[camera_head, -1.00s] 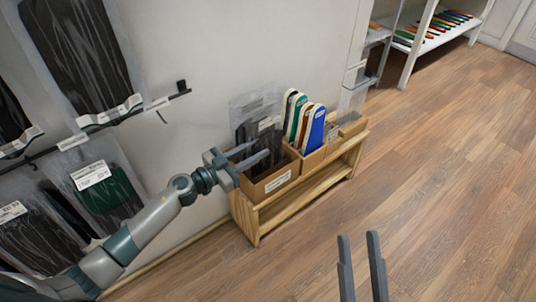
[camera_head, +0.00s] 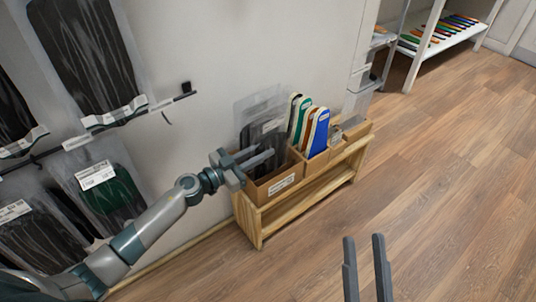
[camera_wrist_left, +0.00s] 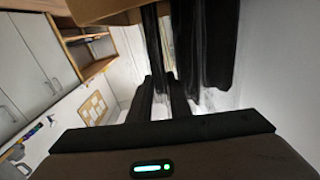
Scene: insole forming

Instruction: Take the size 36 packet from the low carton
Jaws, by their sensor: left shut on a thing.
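The low carton (camera_head: 259,194) is a brown cardboard box with a white label, on the left of a low wooden bench. Clear packets with dark insoles (camera_head: 266,128) stand upright in it; I cannot read a size on them. My left gripper (camera_head: 265,154) reaches in from the left over the carton and is shut on one dark packet, which still stands among the others. In the left wrist view, dark packets (camera_wrist_left: 216,50) hang into the picture beside the carton's edge (camera_wrist_left: 100,10). My right gripper (camera_head: 365,240) is open and empty above the floor.
To the right on the bench (camera_head: 300,208) stand coloured insoles (camera_head: 318,130) in another box. Packets hang from a wall rail (camera_head: 150,112) at the left. A white shelf (camera_head: 412,62) stands at the back. The wooden floor at the right is clear.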

